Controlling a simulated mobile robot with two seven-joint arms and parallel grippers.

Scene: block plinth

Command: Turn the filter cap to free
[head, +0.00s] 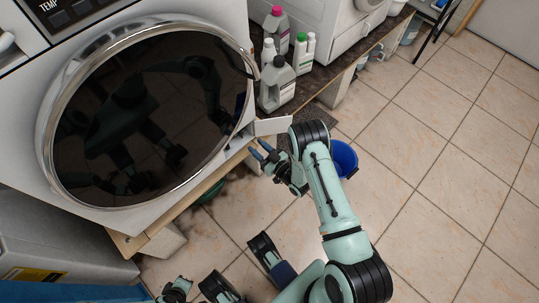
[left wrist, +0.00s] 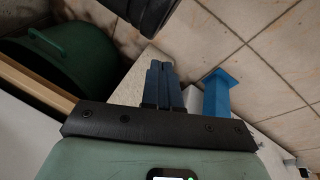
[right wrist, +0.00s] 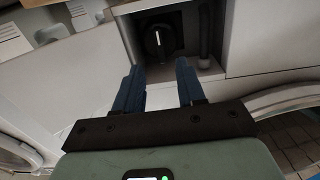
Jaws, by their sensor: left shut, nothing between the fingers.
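The filter cap (right wrist: 158,40) is a round black knob with a white mark, in a dark recess low on the washing machine's front. The mark stands nearly upright in the right wrist view. My right gripper (right wrist: 157,70) is open, its blue fingers apart in front of and below the cap, not around it. In the head view the right gripper (head: 264,154) is beside the open white flap (head: 273,126), and the cap is hidden. My left gripper (left wrist: 160,66) is shut and empty, low near the floor and away from the cap.
The washing machine (head: 225,25) stands on a wooden-edged plinth (head: 132,240). A dark hose (right wrist: 205,35) hangs beside the cap. A blue bucket (head: 342,158) stands behind my right arm. A green tub (left wrist: 75,65) is near my left gripper. Bottles (head: 277,88) stand at the back. Tiled floor at right is clear.

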